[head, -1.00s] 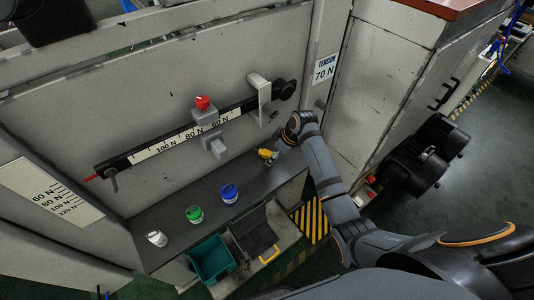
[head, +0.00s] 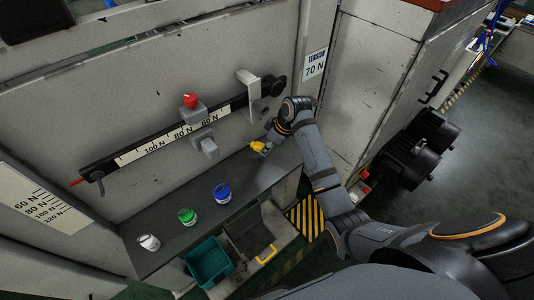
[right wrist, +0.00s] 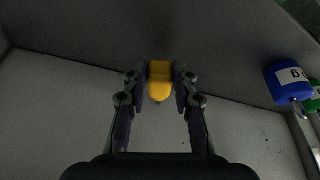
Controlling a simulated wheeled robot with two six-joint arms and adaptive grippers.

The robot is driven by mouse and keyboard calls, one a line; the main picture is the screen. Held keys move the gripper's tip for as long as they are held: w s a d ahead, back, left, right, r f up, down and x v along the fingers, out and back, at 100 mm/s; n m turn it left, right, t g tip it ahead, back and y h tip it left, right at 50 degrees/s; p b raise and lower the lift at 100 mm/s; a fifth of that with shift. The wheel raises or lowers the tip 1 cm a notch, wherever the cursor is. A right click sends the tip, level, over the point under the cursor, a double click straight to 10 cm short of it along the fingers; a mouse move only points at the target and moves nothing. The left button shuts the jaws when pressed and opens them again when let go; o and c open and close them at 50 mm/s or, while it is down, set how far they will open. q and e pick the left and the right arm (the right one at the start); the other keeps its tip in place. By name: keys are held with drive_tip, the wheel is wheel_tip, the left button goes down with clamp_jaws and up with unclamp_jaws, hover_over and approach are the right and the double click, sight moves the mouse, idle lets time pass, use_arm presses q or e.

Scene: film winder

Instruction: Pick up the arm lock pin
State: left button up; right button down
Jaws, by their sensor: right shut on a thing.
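The arm lock pin, a yellow piece (head: 258,146), is at the tip of my right gripper (head: 265,141) in the head view, close to the right end of the grey shelf. In the right wrist view the yellow pin (right wrist: 160,82) sits between both fingers of my right gripper (right wrist: 159,80), which are shut on it. A small dark tip shows at its end; the rest of the pin is hidden. I cannot tell whether it is clear of the shelf. My left gripper is not in view.
The scale arm (head: 160,140) with a red knob (head: 190,100) runs along the wall above. Blue (head: 222,194), green (head: 187,217) and white (head: 149,242) weights stand on the shelf (head: 175,240). A teal bin (head: 208,262) stands below. A bracket (head: 249,90) juts out near the arm.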

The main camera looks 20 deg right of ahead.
drive_tip(key=s+a+r+p, duration=0.2)
drive_tip(key=s+a+r, duration=0.1)
drive_tip(key=s+r, duration=0.7)
drive_tip(key=s, duration=0.3)
drive_tip(key=shift+s+p, duration=0.35)
drive_tip(key=shift+p, duration=0.05)
drive_tip(key=shift+w+f, duration=0.1)
drive_tip(key=c, duration=1.7)
unclamp_jaws()
clamp_jaws()
